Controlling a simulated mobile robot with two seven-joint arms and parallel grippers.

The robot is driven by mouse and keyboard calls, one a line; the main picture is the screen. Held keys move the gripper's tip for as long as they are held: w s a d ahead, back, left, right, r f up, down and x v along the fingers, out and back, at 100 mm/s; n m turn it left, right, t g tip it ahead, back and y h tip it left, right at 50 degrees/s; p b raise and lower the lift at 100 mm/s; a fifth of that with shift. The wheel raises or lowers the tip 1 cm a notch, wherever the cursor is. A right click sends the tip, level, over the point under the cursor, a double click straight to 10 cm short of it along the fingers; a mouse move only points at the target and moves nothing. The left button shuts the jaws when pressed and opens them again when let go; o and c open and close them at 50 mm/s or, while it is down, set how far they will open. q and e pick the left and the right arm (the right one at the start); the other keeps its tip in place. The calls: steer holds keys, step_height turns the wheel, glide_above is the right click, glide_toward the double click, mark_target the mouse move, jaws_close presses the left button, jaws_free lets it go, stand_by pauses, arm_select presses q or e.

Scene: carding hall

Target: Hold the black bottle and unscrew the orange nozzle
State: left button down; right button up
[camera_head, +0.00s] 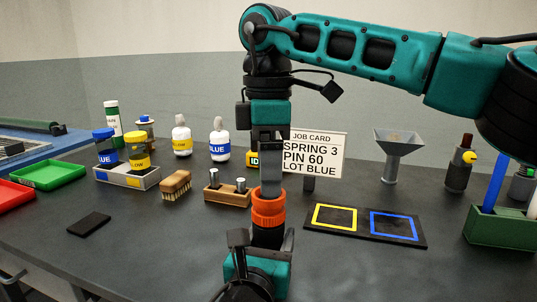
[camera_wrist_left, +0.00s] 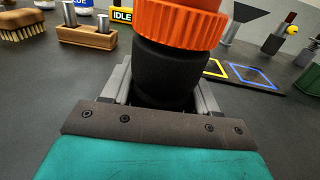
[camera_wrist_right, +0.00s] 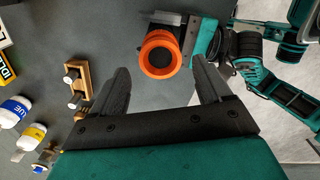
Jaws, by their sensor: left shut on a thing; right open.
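The black bottle (camera_head: 268,237) stands upright in my left gripper (camera_head: 262,246), which is shut on its body. It also shows between the left fingers in the left wrist view (camera_wrist_left: 165,72). The ribbed orange nozzle (camera_head: 268,208) sits on top of the bottle and shows large in the left wrist view (camera_wrist_left: 180,18). My right gripper (camera_head: 271,188) points down from above, its fingers close over the nozzle. In the right wrist view the nozzle (camera_wrist_right: 147,63) is a ring with a dark centre, just beyond the open, empty fingers (camera_wrist_right: 161,70). I see no contact there.
A wooden block with metal pins (camera_head: 215,196) and a brush (camera_head: 176,184) lie to the left. A dark mat with yellow and blue squares (camera_head: 363,225) lies to the right. A job card (camera_head: 330,155) and a funnel (camera_head: 397,150) stand behind. The front left table is mostly clear.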

mark_target(268, 201)
step_height(268, 201, down, 6)
steer(key=shift+f, duration=0.1)
stand_by(0.4)
